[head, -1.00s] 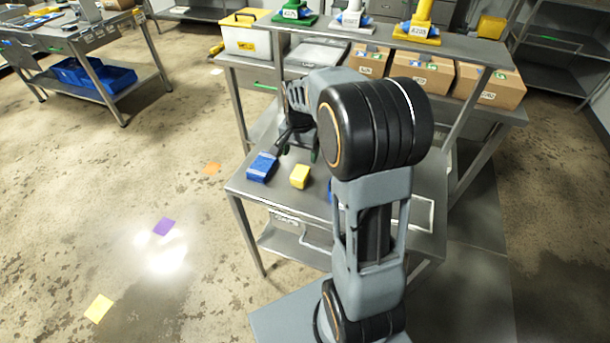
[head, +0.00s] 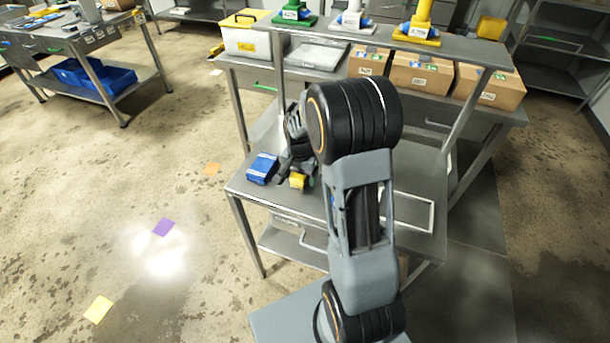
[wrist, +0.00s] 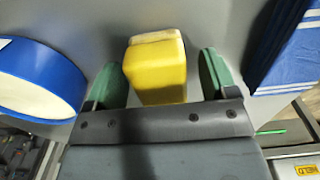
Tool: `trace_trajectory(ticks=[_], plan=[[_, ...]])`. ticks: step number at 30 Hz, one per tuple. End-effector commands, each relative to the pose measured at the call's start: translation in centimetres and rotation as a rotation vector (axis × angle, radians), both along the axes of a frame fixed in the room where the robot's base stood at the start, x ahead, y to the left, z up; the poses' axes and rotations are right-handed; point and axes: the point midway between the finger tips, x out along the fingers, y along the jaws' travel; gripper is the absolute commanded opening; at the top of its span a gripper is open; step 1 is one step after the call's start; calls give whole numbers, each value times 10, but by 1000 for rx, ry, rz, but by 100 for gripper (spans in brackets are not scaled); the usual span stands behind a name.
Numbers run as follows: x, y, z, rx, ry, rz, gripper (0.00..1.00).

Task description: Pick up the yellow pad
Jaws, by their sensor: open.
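The yellow pad (head: 297,181) sits on the steel table, near its front left edge. In the wrist view the yellow pad (wrist: 155,68) is a thick block with a paler end, lying between my two green fingertips. My gripper (wrist: 162,75) is open, with a gap between the pad and each finger. In the head view my gripper (head: 298,170) is right above the pad and partly hides it.
A blue pad (head: 262,168) lies just left of the yellow one; it shows at the right of the wrist view (wrist: 290,45). A round blue-rimmed object (wrist: 38,80) is close on the other side. A shelf (head: 390,32) with coloured stands rises behind the table.

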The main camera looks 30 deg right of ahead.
Motion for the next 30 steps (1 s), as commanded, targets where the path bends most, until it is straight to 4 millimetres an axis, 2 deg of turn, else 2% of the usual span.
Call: trace_trajectory(ticks=[5, 21, 30], plan=[[0, 0, 0, 0, 0, 0, 78], [0, 0, 0, 0, 0, 0, 26], [0, 0, 2, 0, -1, 0, 26]])
